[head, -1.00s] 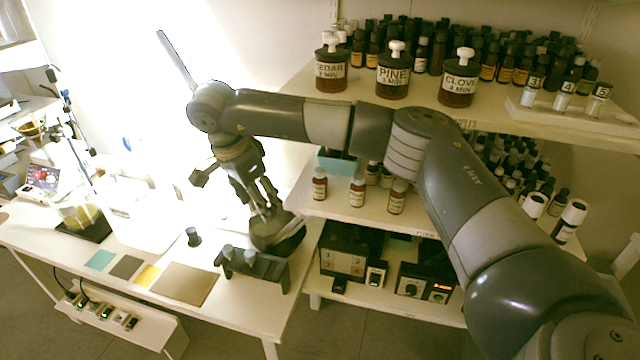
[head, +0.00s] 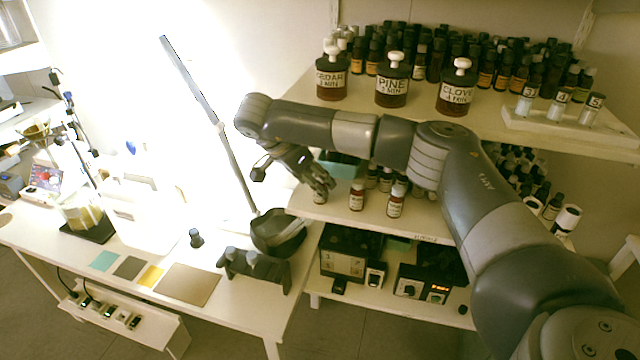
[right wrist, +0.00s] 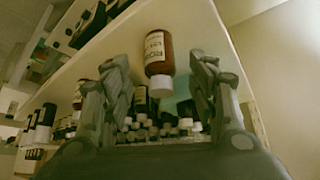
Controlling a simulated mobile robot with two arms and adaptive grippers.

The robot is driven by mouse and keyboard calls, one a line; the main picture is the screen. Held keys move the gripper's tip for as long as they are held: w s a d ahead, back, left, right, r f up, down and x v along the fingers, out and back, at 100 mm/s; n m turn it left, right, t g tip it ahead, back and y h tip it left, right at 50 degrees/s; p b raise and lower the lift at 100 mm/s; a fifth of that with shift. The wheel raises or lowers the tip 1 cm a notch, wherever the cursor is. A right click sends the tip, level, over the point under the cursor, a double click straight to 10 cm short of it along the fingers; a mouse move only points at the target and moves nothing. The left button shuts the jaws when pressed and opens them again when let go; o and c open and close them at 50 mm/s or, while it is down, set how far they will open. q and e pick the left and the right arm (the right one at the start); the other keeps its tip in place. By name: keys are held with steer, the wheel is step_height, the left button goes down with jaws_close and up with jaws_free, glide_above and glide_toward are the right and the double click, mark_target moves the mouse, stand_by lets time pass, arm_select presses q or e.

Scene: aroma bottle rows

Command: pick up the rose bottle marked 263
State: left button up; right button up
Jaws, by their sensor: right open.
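My right gripper (head: 325,186) is open at the left end of the middle shelf, in front of a small brown bottle (head: 319,197) with a white cap and label. In the right wrist view a brown bottle (right wrist: 158,52) shows between and beyond the open fingers (right wrist: 160,92), apparently untouched. Its label seems to begin with "RO"; I cannot read a number. Two similar bottles stand to the right on the same shelf, a middle one (head: 357,196) and a right one (head: 396,201). Their labels are too small to read. My left gripper is not in view.
The upper shelf (head: 300,92) overhangs, with large cedar (head: 332,78), pine (head: 392,85) and clove (head: 457,92) bottles. More bottles crowd behind the front row. A lamp with a dark base (head: 278,232) and a bottle rack (head: 254,268) stand on the left table.

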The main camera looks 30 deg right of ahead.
steer(key=shift+x, duration=1.2)
steer(key=shift+r, duration=0.1)
steer(key=c, duration=1.2)
steer(key=shift+r, duration=0.1)
